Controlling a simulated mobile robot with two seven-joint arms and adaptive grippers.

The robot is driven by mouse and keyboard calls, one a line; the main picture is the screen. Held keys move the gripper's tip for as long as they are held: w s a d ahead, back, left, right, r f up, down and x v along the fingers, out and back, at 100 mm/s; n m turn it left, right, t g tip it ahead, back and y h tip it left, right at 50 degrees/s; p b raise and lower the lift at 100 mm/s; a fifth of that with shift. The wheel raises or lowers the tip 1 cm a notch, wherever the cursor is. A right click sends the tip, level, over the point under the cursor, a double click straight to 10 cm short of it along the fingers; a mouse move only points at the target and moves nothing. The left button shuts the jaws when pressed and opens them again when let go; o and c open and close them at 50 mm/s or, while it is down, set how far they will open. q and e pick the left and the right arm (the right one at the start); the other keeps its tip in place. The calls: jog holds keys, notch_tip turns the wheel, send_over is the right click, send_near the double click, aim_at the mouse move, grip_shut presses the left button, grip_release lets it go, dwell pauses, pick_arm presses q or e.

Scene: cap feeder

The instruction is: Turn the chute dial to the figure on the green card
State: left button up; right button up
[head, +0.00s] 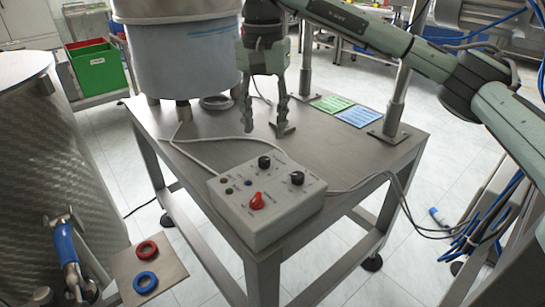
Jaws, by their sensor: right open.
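A grey control box (285,218) sits at the near corner of the metal table. My right gripper (264,128) points down, open and empty, behind the box and apart from the knobs. My left gripper is out of view.
A blue card (358,117) lies beside the green one. A large feeder bowl (182,60) stands at the table's back left, with a metal post (396,95) at the right. Grey cables run from the box. The table right of the box is mostly clear.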

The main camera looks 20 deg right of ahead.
aim_at(264, 159)
notch_tip(264, 159, down, 8)
jog(key=shift+w+r+p, duration=0.1)
jog(key=shift+w+p, duration=0.05)
jog(key=shift+p, duration=0.2)
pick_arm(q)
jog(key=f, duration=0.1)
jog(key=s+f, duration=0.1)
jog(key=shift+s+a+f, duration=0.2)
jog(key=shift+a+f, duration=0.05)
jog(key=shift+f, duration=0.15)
pick_arm(e)
jog(key=shift+c, duration=0.2)
grip_shut()
